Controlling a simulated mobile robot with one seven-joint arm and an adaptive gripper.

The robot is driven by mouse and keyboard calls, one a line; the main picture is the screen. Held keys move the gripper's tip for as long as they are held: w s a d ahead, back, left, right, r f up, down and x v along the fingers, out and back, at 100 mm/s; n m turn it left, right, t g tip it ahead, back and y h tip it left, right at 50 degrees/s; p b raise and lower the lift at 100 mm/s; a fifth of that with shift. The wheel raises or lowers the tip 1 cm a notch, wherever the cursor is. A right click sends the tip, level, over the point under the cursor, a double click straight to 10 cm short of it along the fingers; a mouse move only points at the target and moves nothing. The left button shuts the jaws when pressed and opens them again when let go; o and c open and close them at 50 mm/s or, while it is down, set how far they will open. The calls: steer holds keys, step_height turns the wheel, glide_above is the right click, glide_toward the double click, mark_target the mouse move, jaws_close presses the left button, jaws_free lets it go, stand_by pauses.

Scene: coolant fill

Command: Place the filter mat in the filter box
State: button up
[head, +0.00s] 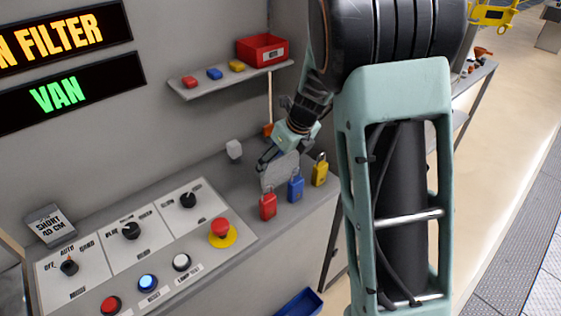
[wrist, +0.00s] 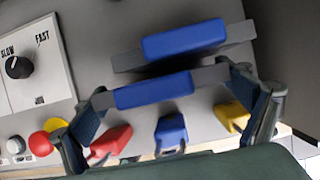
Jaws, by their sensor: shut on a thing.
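My gripper (head: 279,160) is low over the grey bench, beside a thin grey rounded plate (head: 281,174). In the wrist view my gripper (wrist: 163,87) has its fingers left and right, shut on a bar-like piece with grey ends and a blue middle (wrist: 153,91), perhaps the filter mat edge-on. I cannot tell if it is the plate of the head view. A second blue-and-grey piece (wrist: 185,39) lies parallel beyond it. I cannot make out the filter box in either view.
Red (head: 268,206), blue (head: 296,188) and yellow (head: 320,170) padlocks stand close to my gripper. A control panel with knobs and a red emergency button (head: 221,229) is left. A wall shelf (head: 205,88) bears a red bin (head: 262,50). A blue tray (head: 298,304) is below.

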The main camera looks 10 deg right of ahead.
steer(key=shift+r, duration=0.1)
steer(key=o, duration=1)
steer(key=shift+c, duration=0.2)
